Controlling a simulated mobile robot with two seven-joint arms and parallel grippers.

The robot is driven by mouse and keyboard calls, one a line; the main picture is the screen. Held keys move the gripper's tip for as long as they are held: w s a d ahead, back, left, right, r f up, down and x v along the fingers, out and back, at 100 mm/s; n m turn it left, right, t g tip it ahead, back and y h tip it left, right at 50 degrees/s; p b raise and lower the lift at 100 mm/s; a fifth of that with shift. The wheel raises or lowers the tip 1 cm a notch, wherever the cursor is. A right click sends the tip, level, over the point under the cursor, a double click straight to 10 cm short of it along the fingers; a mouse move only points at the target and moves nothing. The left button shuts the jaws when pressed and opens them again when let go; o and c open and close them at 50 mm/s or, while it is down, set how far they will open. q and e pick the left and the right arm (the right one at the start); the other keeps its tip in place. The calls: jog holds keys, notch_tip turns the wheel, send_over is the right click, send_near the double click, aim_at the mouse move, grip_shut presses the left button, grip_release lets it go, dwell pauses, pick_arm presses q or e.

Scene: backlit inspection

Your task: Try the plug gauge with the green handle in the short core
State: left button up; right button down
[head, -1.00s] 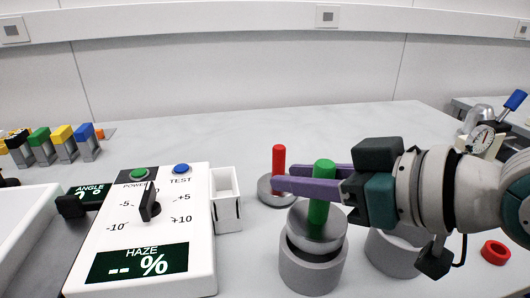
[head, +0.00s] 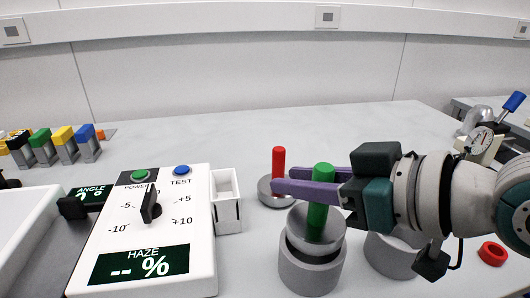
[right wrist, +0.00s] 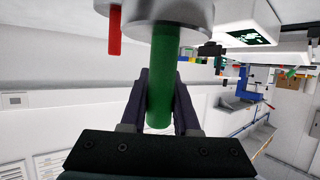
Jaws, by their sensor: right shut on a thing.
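The plug gauge with the green handle (head: 321,203) is upright or nearly so in the head view. My right gripper (head: 304,181) is shut on its handle from the right; the handle also runs between the fingers in the right wrist view (right wrist: 161,75). Its grey disc (head: 330,245) is over a grey ring-shaped core (head: 310,276), and its lower end meets the core's mouth. I cannot tell how deep it sits. A second core (head: 388,260) stands to the right, partly hidden behind my arm. I cannot tell which is shorter. My left gripper is not in view.
A gauge with a red handle (head: 278,163) stands just behind the green one. A white haze meter (head: 150,235) and an open white box (head: 227,212) are at the left.

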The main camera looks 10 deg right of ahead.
jog(key=shift+f+b, duration=0.65)
jog(key=shift+f, duration=0.15)
dwell(0.4)
dwell(0.5)
jog(key=shift+r+p, duration=1.95)
jog(key=shift+p, duration=0.2)
